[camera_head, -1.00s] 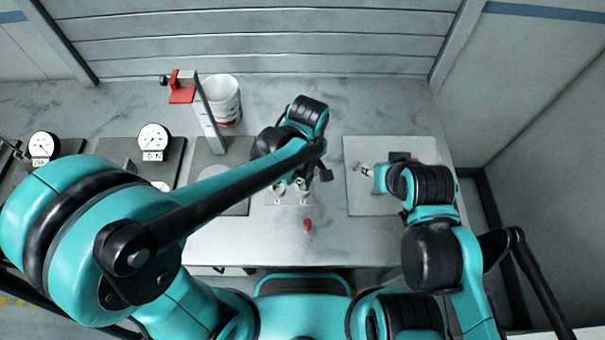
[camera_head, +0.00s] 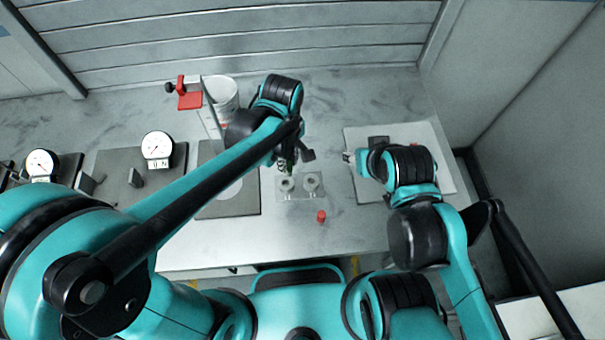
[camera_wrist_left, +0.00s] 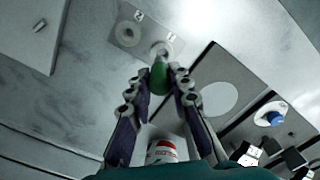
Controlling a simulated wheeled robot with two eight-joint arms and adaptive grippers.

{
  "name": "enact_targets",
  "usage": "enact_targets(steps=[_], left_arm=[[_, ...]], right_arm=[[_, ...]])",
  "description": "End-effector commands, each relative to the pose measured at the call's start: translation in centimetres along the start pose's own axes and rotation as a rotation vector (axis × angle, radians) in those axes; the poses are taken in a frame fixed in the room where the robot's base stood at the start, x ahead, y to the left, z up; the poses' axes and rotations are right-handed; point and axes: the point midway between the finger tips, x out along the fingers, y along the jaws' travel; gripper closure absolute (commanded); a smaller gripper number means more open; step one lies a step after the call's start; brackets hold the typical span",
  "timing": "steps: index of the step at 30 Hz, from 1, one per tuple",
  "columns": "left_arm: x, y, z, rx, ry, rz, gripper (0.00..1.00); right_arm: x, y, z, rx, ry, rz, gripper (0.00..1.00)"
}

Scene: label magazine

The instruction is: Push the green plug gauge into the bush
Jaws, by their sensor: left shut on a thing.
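My left gripper (camera_head: 287,168) is shut on the green plug gauge, just behind the left bush (camera_head: 286,185) in the head view. The green gauge (camera_wrist_left: 158,77) shows between the fingertips in the left wrist view, its far end in line with the near bush (camera_wrist_left: 166,47). I cannot tell whether the gauge touches or enters it. A second bush (camera_head: 311,180) stands to the right on the same small plate (camera_head: 300,197). My right gripper (camera_head: 350,157) hangs over the pale board at the right; its fingers are mostly hidden.
A red plug (camera_head: 321,217) stands in front of the bush plate. Left are a grey plate with a pale disc (camera_head: 230,205), a dial gauge (camera_head: 157,147) and a red-topped stand (camera_head: 188,97). A white tub (camera_head: 224,95) stands behind. The pale board (camera_head: 437,145) lies right.

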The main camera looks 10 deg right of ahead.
Motion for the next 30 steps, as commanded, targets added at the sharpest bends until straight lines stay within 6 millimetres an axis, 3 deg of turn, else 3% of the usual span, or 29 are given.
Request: enact_targets(steps=[4,17,30], left_arm=[[0.1,0.2,-1.2,-0.004,0.0,0.0,1.0],[0.3,0.1,-1.2,-0.003,0.0,0.0,1.0],[3.8,0.1,-1.2,-0.003,0.0,0.0,1.0]], right_arm=[[0.0,0.0,0.0,0.0,0.0,0.0,0.57],[0.2,0.0,0.1,0.0,0.0,0.0,0.57],[2.5,0.0,1.8,0.0,0.0,0.0,0.57]])
